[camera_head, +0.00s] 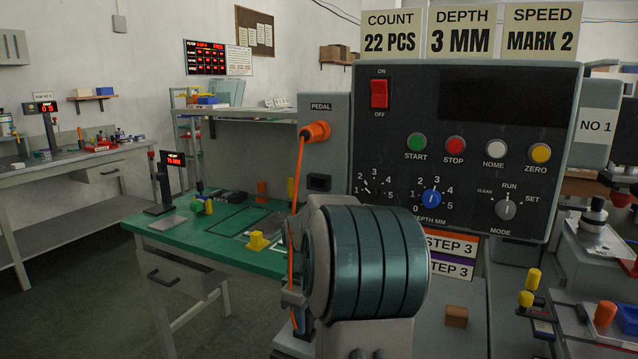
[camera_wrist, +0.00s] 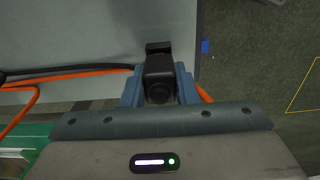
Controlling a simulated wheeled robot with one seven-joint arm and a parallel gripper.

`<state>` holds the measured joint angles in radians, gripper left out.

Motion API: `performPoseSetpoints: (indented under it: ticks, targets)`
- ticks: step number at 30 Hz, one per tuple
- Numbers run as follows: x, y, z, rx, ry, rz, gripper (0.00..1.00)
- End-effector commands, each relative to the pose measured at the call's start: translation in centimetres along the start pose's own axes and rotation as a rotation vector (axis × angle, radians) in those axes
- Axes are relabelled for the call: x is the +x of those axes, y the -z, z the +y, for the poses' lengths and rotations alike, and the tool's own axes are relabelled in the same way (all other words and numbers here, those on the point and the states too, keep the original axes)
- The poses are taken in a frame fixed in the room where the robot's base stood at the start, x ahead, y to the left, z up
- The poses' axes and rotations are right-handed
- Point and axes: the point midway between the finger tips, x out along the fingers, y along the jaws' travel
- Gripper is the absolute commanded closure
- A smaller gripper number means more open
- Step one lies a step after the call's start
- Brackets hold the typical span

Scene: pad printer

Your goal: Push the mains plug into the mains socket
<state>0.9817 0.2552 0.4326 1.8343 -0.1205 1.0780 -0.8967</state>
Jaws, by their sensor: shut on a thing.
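The mains plug (camera_wrist: 159,72) is a black block in the wrist view. My gripper (camera_wrist: 158,84) is shut on it, with a blue-grey finger on each side. The plug's front end points away from my wrist, over a grey surface; whether it touches anything there I cannot tell. A black socket (camera_head: 319,182), which looks like the mains socket, is on the grey side panel below the PEDAL label in the head view. I cannot make out the socket in the wrist view. In the head view my arm hides the plug and most of my gripper.
An orange plug (camera_head: 316,131) sits in the PEDAL outlet, and its orange cable (camera_head: 297,185) hangs down in front of the panel. Orange and black cables (camera_wrist: 62,72) cross the wrist view's left side. The control box (camera_head: 465,90) stands right of the socket. A green-topped bench (camera_head: 190,240) is at left.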

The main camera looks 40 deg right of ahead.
Motion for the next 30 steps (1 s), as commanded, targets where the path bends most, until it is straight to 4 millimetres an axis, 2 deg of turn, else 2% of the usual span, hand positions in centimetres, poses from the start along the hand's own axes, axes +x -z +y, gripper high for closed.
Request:
performPoseSetpoints:
  ticks: [24, 30]
  targets:
    - [-4.9, 0.0, 0.0, 0.0, -0.001, 0.0, 1.0]
    - [-5.0, 0.0, 0.0, 0.0, 0.0, 0.0, 1.0]
